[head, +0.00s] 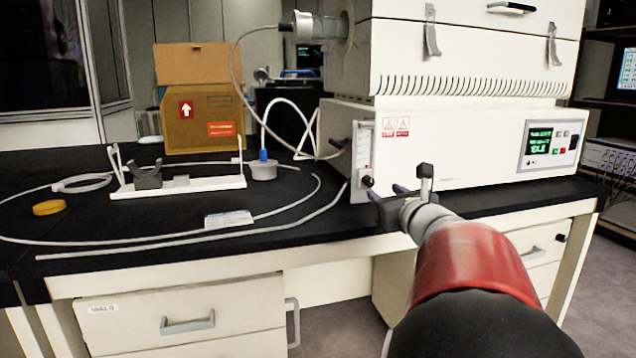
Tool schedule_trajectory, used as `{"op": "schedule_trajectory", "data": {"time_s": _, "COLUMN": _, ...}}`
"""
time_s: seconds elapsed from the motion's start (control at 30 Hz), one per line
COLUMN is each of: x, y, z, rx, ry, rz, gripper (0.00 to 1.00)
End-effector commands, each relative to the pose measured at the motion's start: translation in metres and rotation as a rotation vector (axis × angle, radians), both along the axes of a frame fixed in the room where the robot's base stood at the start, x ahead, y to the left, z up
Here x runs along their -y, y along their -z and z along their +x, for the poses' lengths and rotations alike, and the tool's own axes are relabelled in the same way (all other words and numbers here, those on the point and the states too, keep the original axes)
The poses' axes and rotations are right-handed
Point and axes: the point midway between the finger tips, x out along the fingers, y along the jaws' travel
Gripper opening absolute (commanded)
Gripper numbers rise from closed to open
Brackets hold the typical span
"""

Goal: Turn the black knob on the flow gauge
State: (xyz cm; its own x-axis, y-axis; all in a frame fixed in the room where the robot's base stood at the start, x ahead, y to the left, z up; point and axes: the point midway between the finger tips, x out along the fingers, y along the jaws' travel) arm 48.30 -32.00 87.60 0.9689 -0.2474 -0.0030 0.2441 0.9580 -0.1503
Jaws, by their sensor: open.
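My gripper (396,184) is open, with dark fingers spread left and right. It is just right of the knob in the picture and in front of the machine's lower front. The left finger shows close to the knob; I cannot tell whether they touch. Nothing shows between the fingers. The gripper partly covers the area just below and right of the knob.
A black benchtop (300,210) holds loose pale tubing (190,238), a white stand (180,186), a yellow lid (49,207) and a cardboard box (200,115). A hose hangs from the machine's upper left. White drawers (190,320) are below the bench's front edge.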

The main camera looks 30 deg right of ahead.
Motion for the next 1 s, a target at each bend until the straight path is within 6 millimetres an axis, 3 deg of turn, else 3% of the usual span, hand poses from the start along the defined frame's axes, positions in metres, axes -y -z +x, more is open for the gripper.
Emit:
{"op": "schedule_trajectory", "data": {"time_s": 0.17, "x": 0.006, "y": 0.000, "z": 0.010, "rx": -0.010, "ry": -0.017, "rz": -0.049, "gripper": 0.44}}
{"op": "schedule_trajectory", "data": {"time_s": 0.6, "x": 0.019, "y": -0.001, "z": 0.070, "rx": -0.008, "ry": -0.015, "rz": -0.044, "gripper": 0.44}}
{"op": "schedule_trajectory", "data": {"time_s": 0.93, "x": 0.020, "y": 0.000, "z": 0.075, "rx": -0.008, "ry": -0.015, "rz": -0.045, "gripper": 0.44}}
{"op": "schedule_trajectory", "data": {"time_s": 1.0, "x": 0.020, "y": 0.000, "z": 0.075, "rx": -0.008, "ry": -0.015, "rz": -0.045, "gripper": 0.38}}
